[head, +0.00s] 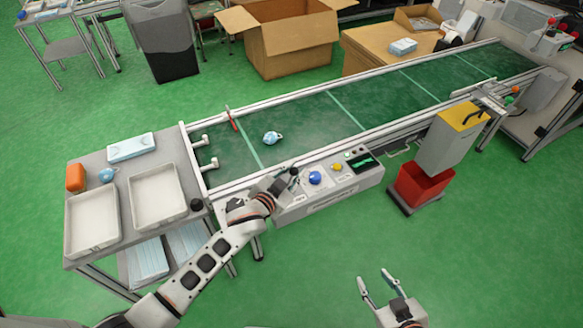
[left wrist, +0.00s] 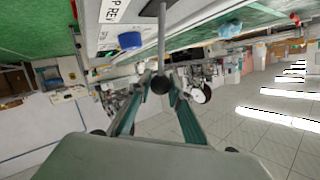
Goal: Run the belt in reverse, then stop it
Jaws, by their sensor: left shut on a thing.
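The conveyor belt (head: 385,95) is green with pale cross lines and runs from the table at left to the machine at upper right. Its control box (head: 322,194) is on the near side, with a blue knob (head: 315,178), a yellow knob (head: 337,167) and a small dark screen (head: 363,160). My left gripper (head: 284,181) is at the box's left end. In the left wrist view its fingers are closed around a lever's black ball (left wrist: 160,84) on a thin rod. Panel lettering including "REV" shows nearby. My right gripper (head: 374,278) is open and empty above the floor.
A blue-white mask (head: 272,138) lies on the belt near its left end. The left table (head: 120,177) holds white trays, a mask box and an orange item. A red bin (head: 424,184) stands right of the control box. Green floor is open in front.

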